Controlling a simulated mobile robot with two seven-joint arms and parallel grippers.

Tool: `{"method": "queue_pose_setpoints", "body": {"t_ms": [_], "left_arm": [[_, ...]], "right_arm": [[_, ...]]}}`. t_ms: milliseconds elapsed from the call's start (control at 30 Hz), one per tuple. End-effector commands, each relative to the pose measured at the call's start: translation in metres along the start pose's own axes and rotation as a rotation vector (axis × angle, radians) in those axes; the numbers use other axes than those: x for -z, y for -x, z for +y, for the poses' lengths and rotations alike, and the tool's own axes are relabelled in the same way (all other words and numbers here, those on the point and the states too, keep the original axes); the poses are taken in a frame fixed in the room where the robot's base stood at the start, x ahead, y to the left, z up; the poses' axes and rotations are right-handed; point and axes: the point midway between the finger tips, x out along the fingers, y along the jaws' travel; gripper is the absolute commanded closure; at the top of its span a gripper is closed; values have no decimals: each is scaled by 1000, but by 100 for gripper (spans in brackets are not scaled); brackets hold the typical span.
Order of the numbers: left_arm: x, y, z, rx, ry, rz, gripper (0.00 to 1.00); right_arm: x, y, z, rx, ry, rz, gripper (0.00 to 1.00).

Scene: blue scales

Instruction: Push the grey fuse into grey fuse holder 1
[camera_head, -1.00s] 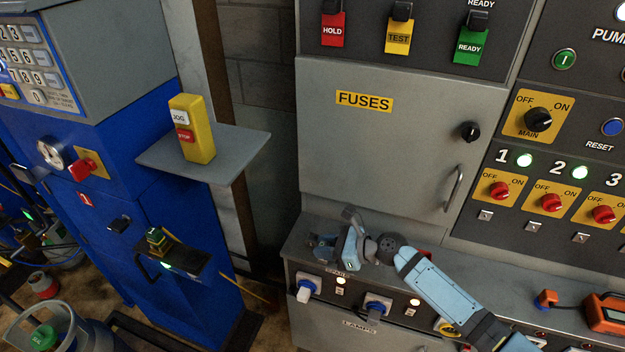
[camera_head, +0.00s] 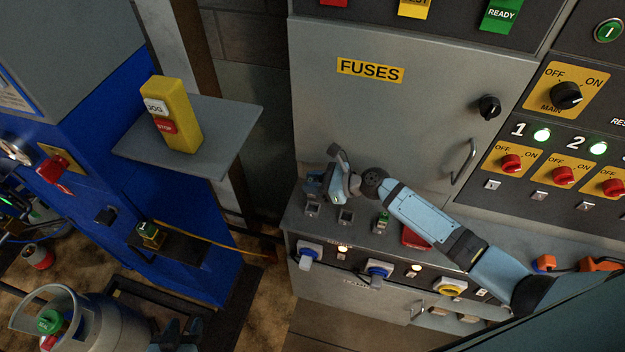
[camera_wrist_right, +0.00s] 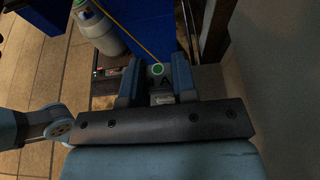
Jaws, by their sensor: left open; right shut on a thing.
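My right gripper (camera_head: 316,186) is shut at the back of the grey ledge, below the FUSES door. In the right wrist view a small pale grey piece (camera_wrist_right: 161,98), apparently the grey fuse, is between its fingers (camera_wrist_right: 156,88). A round green spot shows at its far end; I cannot tell whether it belongs to it. In the head view the fuse is hidden. Small grey holders (camera_head: 345,216) sit on the ledge below the gripper, one with a green-topped piece (camera_head: 383,217). Their numbers are unreadable. My left gripper (camera_head: 176,335) is open and empty at the bottom edge, low over the floor.
The FUSES door (camera_head: 400,130) is closed, with a handle at right. Plugs (camera_head: 380,270) line the ledge's front face. A red thing (camera_head: 414,238) lies under my right forearm. A shelf with a yellow JOG/STOP box (camera_head: 177,115) stands left. A gas cylinder (camera_head: 75,325) is lower left.

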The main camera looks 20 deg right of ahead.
Motion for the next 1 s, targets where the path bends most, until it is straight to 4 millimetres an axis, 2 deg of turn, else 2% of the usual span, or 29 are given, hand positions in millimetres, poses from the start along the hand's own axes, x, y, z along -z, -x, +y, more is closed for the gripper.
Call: {"method": "queue_pose_setpoints", "body": {"t_ms": [167, 700, 1000], "left_arm": [[5, 4, -1, 3, 0, 1, 57], [-26, -19, 4, -13, 1, -5, 57], [-25, -21, 8, -22, 1, 0, 57]], "right_arm": [[0, 1, 1, 1, -3, 3, 97], [49, -17, 0, 1, -1, 3, 97], [56, -19, 0, 1, -1, 3, 97]]}}
